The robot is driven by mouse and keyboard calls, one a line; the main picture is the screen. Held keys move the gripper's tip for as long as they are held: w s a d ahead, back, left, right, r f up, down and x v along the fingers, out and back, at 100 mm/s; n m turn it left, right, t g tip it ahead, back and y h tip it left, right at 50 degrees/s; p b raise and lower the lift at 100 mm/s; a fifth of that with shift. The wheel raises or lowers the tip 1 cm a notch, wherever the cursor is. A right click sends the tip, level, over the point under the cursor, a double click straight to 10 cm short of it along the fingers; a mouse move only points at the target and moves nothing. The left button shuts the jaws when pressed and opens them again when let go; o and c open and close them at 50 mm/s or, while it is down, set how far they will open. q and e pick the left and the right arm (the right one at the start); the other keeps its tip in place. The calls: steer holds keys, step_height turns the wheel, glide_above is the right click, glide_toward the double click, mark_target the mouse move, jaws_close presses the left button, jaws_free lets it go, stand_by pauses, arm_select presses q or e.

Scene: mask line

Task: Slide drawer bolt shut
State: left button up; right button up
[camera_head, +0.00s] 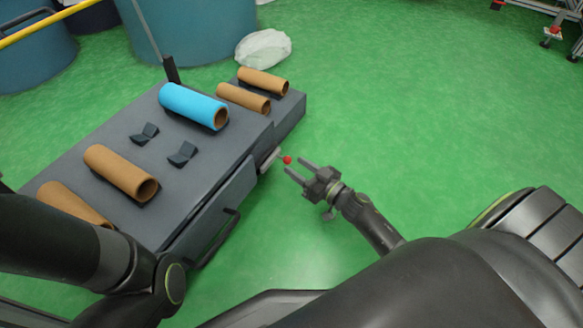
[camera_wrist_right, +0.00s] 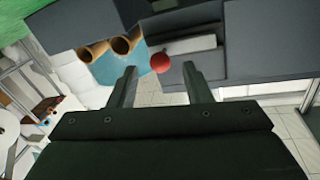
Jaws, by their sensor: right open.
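The drawer bolt shows as a small red knob (camera_head: 287,160) on a light metal piece at the right end of the grey cabinet (camera_head: 215,150). The drawer front (camera_head: 210,212) with a dark handle (camera_head: 215,240) faces the lower right. My right gripper (camera_head: 297,172) is open and empty, its fingertips close to the red knob. In the right wrist view the red knob (camera_wrist_right: 160,62) shows between and beyond the two open fingers (camera_wrist_right: 160,82), with the pale bolt housing (camera_wrist_right: 183,48) behind it. My left arm comes in at lower left; its gripper is out of view.
Brown rolls (camera_head: 122,172) and one blue roll (camera_head: 194,106) lie on the cabinet top with small dark holders (camera_head: 182,153). A white bag (camera_head: 263,48) and blue barrels (camera_head: 190,28) stand behind.

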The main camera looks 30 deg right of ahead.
steer(key=shift+b+x, duration=0.35)
steer(key=shift+x, duration=1.2)
steer(key=shift+c, duration=0.3)
jaws_close()
